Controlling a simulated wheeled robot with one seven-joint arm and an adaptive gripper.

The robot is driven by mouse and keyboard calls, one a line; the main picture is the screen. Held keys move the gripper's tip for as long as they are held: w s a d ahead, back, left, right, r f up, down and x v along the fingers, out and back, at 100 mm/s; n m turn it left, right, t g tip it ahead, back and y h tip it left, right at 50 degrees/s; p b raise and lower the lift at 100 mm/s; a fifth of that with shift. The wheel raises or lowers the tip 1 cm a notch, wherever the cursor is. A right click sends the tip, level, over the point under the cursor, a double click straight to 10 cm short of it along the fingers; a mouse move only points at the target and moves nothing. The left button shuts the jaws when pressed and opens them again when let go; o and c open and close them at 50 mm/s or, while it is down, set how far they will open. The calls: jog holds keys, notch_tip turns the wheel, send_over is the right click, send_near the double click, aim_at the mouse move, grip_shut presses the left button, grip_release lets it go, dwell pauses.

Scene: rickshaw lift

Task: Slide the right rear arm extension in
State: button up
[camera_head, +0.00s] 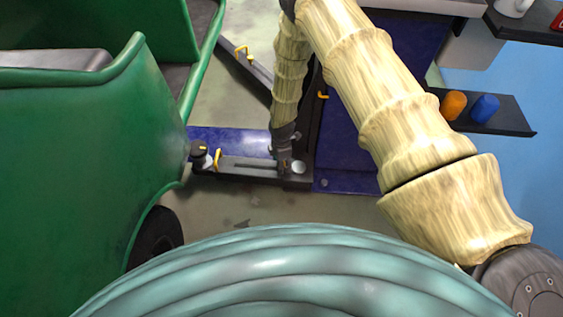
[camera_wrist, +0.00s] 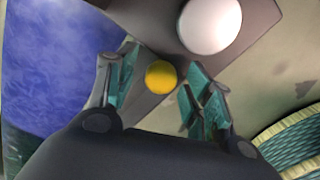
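A dark lift arm (camera_head: 245,165) lies low across the middle of the head view, with a yellow handle (camera_head: 217,158) and a round pad on a stub near its left end. My gripper (camera_head: 284,160) points down at the arm's right end, beside a pale round disc (camera_head: 298,167). In the wrist view my gripper (camera_wrist: 160,95) has its two fingers apart. A round yellow knob (camera_wrist: 161,77) shows between the fingertips, and a white disc (camera_wrist: 209,25) on a dark plate lies just beyond. I cannot tell whether the fingers touch the knob.
The green rickshaw body (camera_head: 90,170) fills the left, with a dark wheel (camera_head: 154,236) below. Another dark lift arm with a yellow handle (camera_head: 243,52) runs behind. A shelf with an orange cup (camera_head: 453,105) and a blue cup (camera_head: 486,108) is at right. Blue floor plates lie around the post.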

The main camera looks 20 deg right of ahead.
jog(key=shift+r, duration=0.1)
notch_tip(320, 180, up, 12)
dwell(0.8)
dwell(0.4)
